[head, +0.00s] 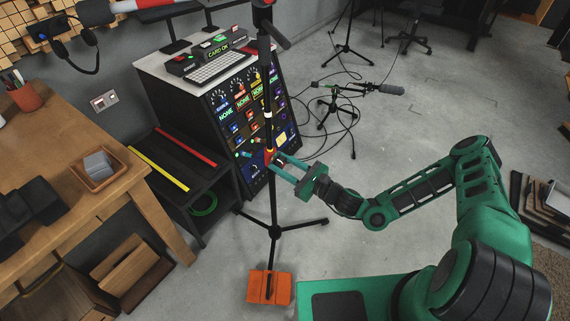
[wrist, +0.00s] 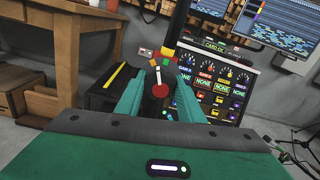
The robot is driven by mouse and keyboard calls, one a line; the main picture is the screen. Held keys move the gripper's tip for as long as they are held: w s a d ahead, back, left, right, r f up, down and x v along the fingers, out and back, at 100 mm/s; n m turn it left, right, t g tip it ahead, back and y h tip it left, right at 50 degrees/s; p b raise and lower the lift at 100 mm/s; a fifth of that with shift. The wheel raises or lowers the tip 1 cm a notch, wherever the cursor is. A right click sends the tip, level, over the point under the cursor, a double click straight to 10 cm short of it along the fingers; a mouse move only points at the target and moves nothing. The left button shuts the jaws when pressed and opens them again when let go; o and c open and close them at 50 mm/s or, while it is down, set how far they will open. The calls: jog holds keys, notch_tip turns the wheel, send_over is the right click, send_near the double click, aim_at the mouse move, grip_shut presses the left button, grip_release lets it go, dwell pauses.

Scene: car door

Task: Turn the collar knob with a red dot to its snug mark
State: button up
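A mic stand (head: 274,205) stands upright on three legs, with a dark pole. Partway up the pole is a collar with a knob (wrist: 160,86). The knob shows a red dot and a pale pointer, with small green, orange, red and yellow marks around its upper side. In the head view the red and yellow collar (head: 269,154) is partly hidden by my fingers. My gripper (head: 280,164) is at collar height, facing the pole. In the wrist view the fingers of my gripper (wrist: 160,82) are apart, one either side of the knob, with visible gaps. Which mark is the snug one is unclear.
A rack console (head: 248,125) with knobs and lit labels stands just behind the pole. A low black shelf (head: 165,178) with yellow and red strips is at its left, beside a wooden table (head: 60,150). An orange weight (head: 270,287) lies at the stand's foot. Cables and small stands lie behind.

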jog(key=shift+n, duration=1.6)
jog(key=o, duration=1.1)
jog(key=shift+s+d, duration=0.35)
jog(key=shift+d, duration=0.15)
jog(key=v, duration=0.9)
jog(key=shift+s+d, duration=0.15)
jog(key=shift+d, duration=0.05)
